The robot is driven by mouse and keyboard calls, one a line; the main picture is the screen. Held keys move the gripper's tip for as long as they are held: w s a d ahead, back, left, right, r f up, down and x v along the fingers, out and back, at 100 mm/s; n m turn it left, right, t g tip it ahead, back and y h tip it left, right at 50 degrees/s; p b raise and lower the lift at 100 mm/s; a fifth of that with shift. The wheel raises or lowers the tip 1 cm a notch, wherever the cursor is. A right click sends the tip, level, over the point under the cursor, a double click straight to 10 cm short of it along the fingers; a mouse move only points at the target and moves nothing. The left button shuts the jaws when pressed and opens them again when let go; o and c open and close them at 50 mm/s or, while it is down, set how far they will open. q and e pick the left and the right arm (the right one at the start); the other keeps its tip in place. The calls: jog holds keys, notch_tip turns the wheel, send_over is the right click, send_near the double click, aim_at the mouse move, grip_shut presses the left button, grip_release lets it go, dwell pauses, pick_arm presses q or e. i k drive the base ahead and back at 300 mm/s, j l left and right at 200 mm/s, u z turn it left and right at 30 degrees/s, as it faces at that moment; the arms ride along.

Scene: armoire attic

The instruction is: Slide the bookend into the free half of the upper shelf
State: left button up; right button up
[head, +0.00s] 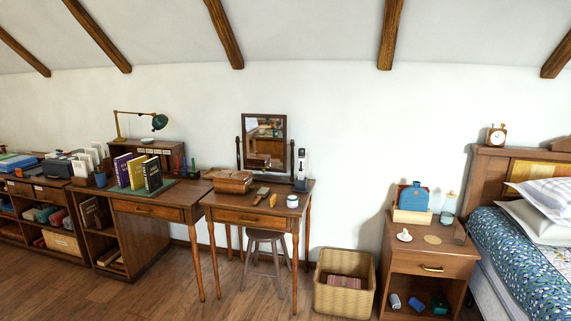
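No bookend can be made out for certain from this distance. An open-fronted desk pedestal (153,243) at the left has an upper shelf (107,227) with dark brown books (91,213) standing in it. The right part of that shelf is in shadow, so I cannot tell whether it is empty. Its lower shelf holds a few flat items (110,258). Three upright books, purple, yellow and black (152,174), stand on a green mat (126,189) on the desk above. Neither of my grippers is in view.
A wicker basket (342,300), a nightstand (430,266) and a bed (520,250) are farther right. Wooden floor (185,300) is clear in front of the desk.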

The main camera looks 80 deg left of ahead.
aim_at(102, 219)
jog(key=u, duration=3.75)
